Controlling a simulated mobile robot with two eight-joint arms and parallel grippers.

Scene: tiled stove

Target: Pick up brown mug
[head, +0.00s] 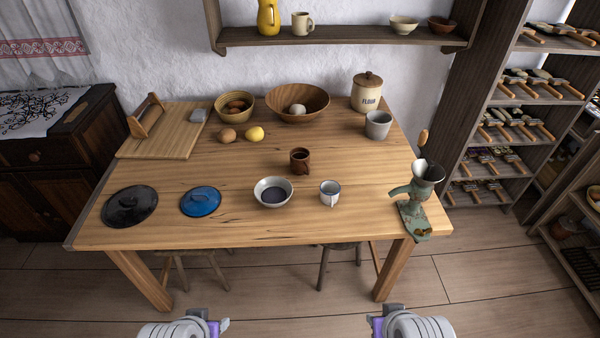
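The brown mug (300,161) stands upright on the wooden table (230,235), right of the middle, with its handle toward the front right. A white mug (330,193) and a white bowl (273,192) stand in front of it. My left gripper (226,324) and my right gripper (374,322) are at the bottom of the head view, short of the table's front edge and far from the mug. Their fingers are only partly seen, so I cannot tell whether they are open or shut.
A green grinder (415,200) stands at the right front corner. Bowls, a flour jar (366,92) and a grey cup (378,125) stand behind. The table is clear left of the brown mug.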

